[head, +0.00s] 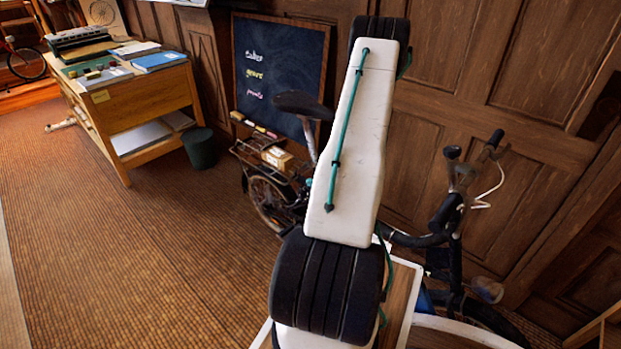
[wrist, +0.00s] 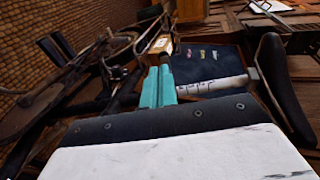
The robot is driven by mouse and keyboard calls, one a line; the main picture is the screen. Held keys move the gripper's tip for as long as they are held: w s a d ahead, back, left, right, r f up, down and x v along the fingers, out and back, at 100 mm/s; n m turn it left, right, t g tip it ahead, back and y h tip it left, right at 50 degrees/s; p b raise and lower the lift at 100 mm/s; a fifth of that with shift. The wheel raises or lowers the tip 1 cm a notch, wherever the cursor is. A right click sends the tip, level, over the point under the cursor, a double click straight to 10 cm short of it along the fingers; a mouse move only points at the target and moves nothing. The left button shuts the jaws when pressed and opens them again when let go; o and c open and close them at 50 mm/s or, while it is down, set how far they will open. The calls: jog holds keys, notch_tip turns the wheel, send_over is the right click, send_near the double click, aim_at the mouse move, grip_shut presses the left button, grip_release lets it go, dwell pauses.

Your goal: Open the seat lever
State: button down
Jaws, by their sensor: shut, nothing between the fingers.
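A bicycle stands in front of the panelled wall. Its black saddle (head: 303,104) sits on a silver seat post (head: 309,140) left of my arm in the head view. The saddle also shows at the right of the wrist view (wrist: 279,88). I cannot make out the seat lever in either view; my arm hides much of the frame below the saddle in the head view. My gripper (wrist: 158,72) shows in the wrist view as two teal fingers side by side, shut and empty. It appears apart from the saddle, which lies to its right.
A chalkboard (head: 279,70) leans on the wall behind the bicycle. A small wooden box (head: 277,158) sits on the rear rack. Handlebars (head: 455,205) stand right of my arm. A desk (head: 150,95) and a dark bin (head: 200,148) are at the left. The carpet in front is clear.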

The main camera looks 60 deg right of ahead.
jog(key=s+a, duration=0.1)
jog(key=a, duration=0.2)
jog(key=shift+s+r, duration=0.4)
